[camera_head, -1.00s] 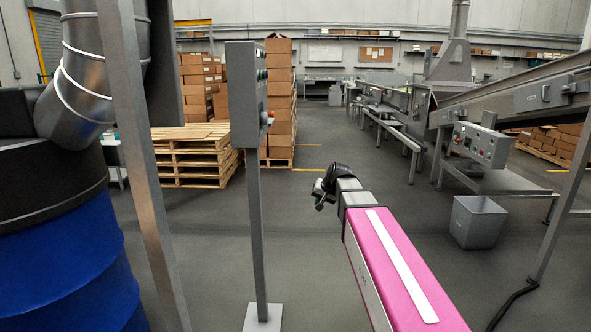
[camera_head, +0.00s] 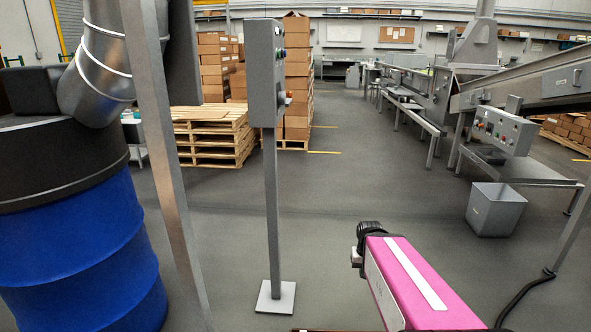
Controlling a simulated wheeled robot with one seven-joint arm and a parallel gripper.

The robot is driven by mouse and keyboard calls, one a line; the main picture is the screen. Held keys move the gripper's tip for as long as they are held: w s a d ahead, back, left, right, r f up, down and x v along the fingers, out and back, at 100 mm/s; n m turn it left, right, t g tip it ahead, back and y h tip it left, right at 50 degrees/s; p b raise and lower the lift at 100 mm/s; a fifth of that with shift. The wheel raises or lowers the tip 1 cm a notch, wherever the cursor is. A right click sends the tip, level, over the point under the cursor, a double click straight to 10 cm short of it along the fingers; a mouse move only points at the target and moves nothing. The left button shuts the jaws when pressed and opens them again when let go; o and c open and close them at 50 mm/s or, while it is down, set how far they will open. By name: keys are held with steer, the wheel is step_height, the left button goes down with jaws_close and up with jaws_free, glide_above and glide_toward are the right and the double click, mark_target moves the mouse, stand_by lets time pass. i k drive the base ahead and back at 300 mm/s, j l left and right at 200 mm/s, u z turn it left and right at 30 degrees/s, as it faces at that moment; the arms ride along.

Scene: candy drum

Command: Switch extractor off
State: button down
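A grey control box (camera_head: 266,72) stands on a thin grey post (camera_head: 273,220) with a square foot plate, left of the picture's middle. Its right-hand face is seen edge-on, with small green and blue buttons and an orange-red and grey knob sticking out at its lower part. The knob's setting cannot be read. A silver duct (camera_head: 97,78) meets the black top of a blue drum (camera_head: 85,255) at the left. My gripper (camera_head: 359,253) is at the end of my pink arm, right of the post and well below the box, apart from both. Its fingers are barely visible.
A metal upright (camera_head: 160,150) stands between drum and post. Wooden pallets (camera_head: 215,135) and stacked cartons (camera_head: 298,70) are behind. A second control panel (camera_head: 503,130) and a grey bin (camera_head: 494,210) stand right, beside a conveyor.

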mark_target(282, 95)
steer(key=u, duration=0.7)
